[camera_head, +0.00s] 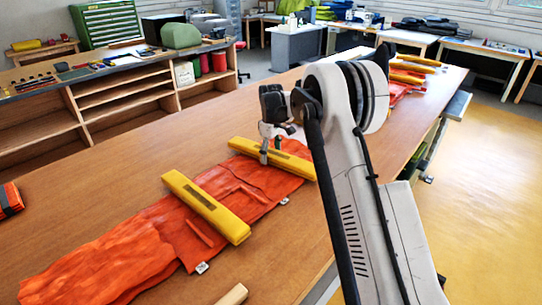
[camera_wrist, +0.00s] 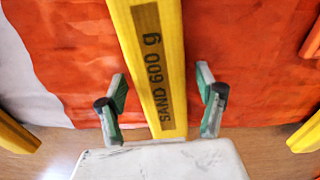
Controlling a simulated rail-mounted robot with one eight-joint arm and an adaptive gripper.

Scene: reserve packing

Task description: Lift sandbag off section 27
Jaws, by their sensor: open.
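A long yellow sandbag (camera_head: 240,146) lies across the orange fabric (camera_head: 130,240) on the long wooden table. In the wrist view this sandbag (camera_wrist: 150,45) carries the print "SAND 600 g" and lies between my fingers. My gripper (camera_head: 271,152) is open over the sandbag, one finger showing at its near side. In the wrist view the fingers of my gripper (camera_wrist: 163,92) stand apart on either side of the bag, with gaps. A second yellow sandbag (camera_head: 205,207) lies nearer on the same fabric. No section number is readable.
More yellow sandbags (camera_head: 418,60) lie on orange fabric at the table's far end. Parts of yellow bags show at the wrist view's left edge (camera_wrist: 14,135) and right edge (camera_wrist: 307,133). A wooden piece (camera_head: 232,295) lies at the front. Bare tabletop (camera_head: 100,195) is free left of the fabric.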

